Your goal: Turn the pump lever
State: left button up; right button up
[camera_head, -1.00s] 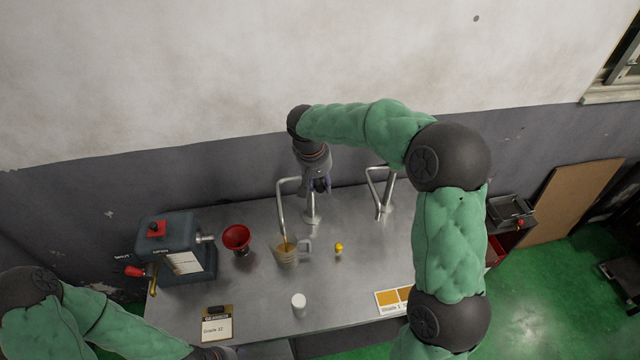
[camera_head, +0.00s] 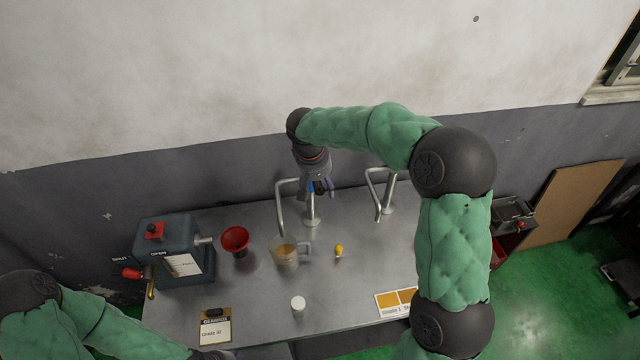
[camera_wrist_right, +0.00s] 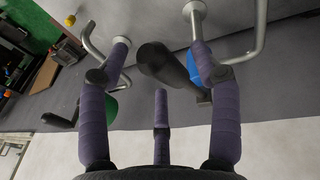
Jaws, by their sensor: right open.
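The left spout post (camera_head: 312,214) stands near the back of the bench, its bent spout (camera_head: 279,207) at the clear jug (camera_head: 284,256), which holds amber liquid. A blue part shows at the top of this post, beside my right gripper (camera_head: 321,188). In the right wrist view, a dark lever handle (camera_wrist_right: 162,65) next to the blue part (camera_wrist_right: 195,68) lies between the spread purple fingers of my right gripper (camera_wrist_right: 160,80). The gripper is open; contact cannot be told. My left gripper (camera_head: 213,354) barely shows at the bottom edge, its fingers hidden.
A second spout (camera_head: 381,193) stands to the right, with a green part (camera_wrist_right: 110,108) in the wrist view. A red funnel (camera_head: 235,240), grey valve box (camera_head: 172,250), yellow item (camera_head: 339,250), white cap (camera_head: 298,303) and signs are on the bench. The middle front is mostly clear.

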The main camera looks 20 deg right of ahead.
jog(key=v, duration=1.1)
jog(key=shift+r, duration=0.4)
jog(key=shift+s+a, duration=0.1)
